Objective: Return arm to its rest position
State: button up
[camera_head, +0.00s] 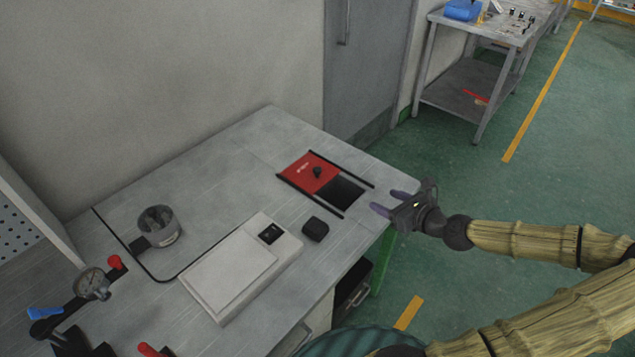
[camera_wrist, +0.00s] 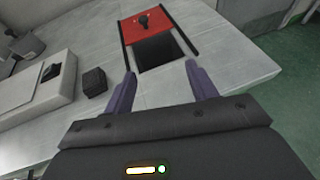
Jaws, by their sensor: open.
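My gripper (camera_head: 388,202) is at the right edge of the grey table (camera_head: 240,150), with its two purple fingers pointing left over the tabletop. The fingers are apart with nothing between them; they also show in the wrist view (camera_wrist: 160,88). Just beyond the fingers is a red sliding lid with a black knob (camera_head: 310,172), set between two black rails. Next to it is a dark rectangular opening (camera_head: 341,190). In the wrist view the red lid (camera_wrist: 155,38) is ahead of the fingers. My arm reaches in from the right of the head view.
A white scale (camera_head: 230,275), a small black box (camera_head: 315,229), a grey metal pot (camera_head: 158,226) and a dial gauge (camera_head: 92,284) are on the table. A second metal table (camera_head: 465,92) stands at the back. Green floor (camera_head: 540,190) lies open to the right.

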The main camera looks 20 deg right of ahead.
jog(key=shift+a, duration=0.1)
jog(key=a+f+n+g, duration=0.1)
jog(key=a+n, duration=0.1)
jog(key=s+a+f+n+g+p, duration=0.1)
jog(key=a+n+g, duration=0.1)
jog(key=a+n, duration=0.1)
jog(key=s+a+f+n+g+p, duration=0.1)
jog(key=a+n+g, duration=0.1)
jog(key=shift+s+a+f+n+y, duration=0.15)
jog(key=shift+a+f+n+y, duration=0.15)
jog(key=shift+a+y, duration=0.1)
jog(key=s+a+n+g, duration=0.1)
jog(key=n, duration=0.1)
jog(key=s+a+n+g+h+p, duration=0.1)
jog(key=n, duration=0.1)
jog(key=s+a+n+g, duration=0.1)
jog(key=n, duration=0.1)
jog(key=shift+s+r+g+p, duration=0.15)
jog(key=shift+g+p, duration=0.15)
jog(key=s+a+r+n+h+p, duration=0.2)
jog(key=s+a+r+n, duration=0.1)
jog(key=r+n, duration=0.6)
jog(key=s+a+r+n+g+h+p, duration=0.1)
jog(key=s+a+r+n+h+p, duration=0.1)
jog(key=r+n, duration=0.7)
jog(key=shift+s+a+r+h+p, duration=0.3)
jog(key=shift+s+a+r+p, duration=0.45)
jog(key=shift+a, duration=0.35)
jog(key=shift+r, duration=0.1)
